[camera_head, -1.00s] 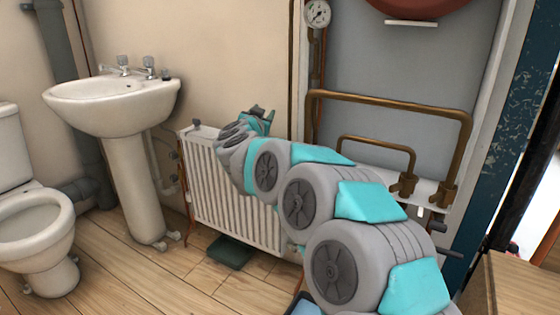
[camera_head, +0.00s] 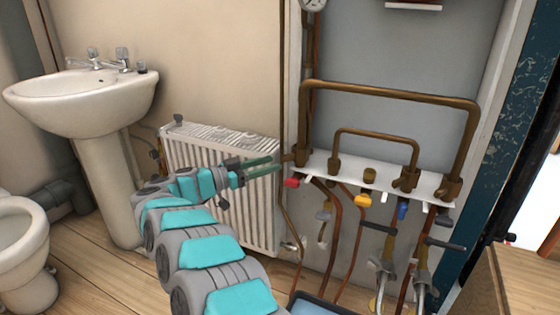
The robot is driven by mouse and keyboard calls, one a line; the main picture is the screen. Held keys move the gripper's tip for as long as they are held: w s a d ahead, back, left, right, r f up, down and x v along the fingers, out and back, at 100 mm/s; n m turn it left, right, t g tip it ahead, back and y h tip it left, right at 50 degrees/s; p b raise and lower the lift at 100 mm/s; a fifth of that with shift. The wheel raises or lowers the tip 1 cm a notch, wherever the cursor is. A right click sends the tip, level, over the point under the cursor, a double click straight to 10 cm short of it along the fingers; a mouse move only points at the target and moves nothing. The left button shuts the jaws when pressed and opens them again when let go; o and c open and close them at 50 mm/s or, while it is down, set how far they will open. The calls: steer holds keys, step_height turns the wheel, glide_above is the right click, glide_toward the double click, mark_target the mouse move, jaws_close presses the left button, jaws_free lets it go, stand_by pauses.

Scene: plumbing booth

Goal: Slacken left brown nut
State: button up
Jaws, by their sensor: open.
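Several brown nuts and fittings sit along the white manifold shelf (camera_head: 320,167) on the grey panel. The leftmost brown nut (camera_head: 302,157) is at the foot of the larger brown pipe loop (camera_head: 390,91). Another brown nut (camera_head: 334,166) is at the left foot of the smaller loop. My gripper (camera_head: 268,165) points right, in front of the radiator, with its green fingers apart and nothing seen between them. In the picture its tips are just left of the leftmost nut. A gap shows, but its depth I cannot tell.
Red (camera_head: 291,182), yellow (camera_head: 363,200) and blue (camera_head: 403,210) valve handles hang below the shelf, with copper pipes under them. The white radiator (camera_head: 265,220) is behind my arm. A sink (camera_head: 85,100) and toilet (camera_head: 22,250) stand left. A wooden box (camera_head: 520,275) is at lower right.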

mark_target(297, 154)
steer(key=x, duration=0.4)
steer(key=shift+w+d, duration=0.2)
jaws_close()
stand_by(0.5)
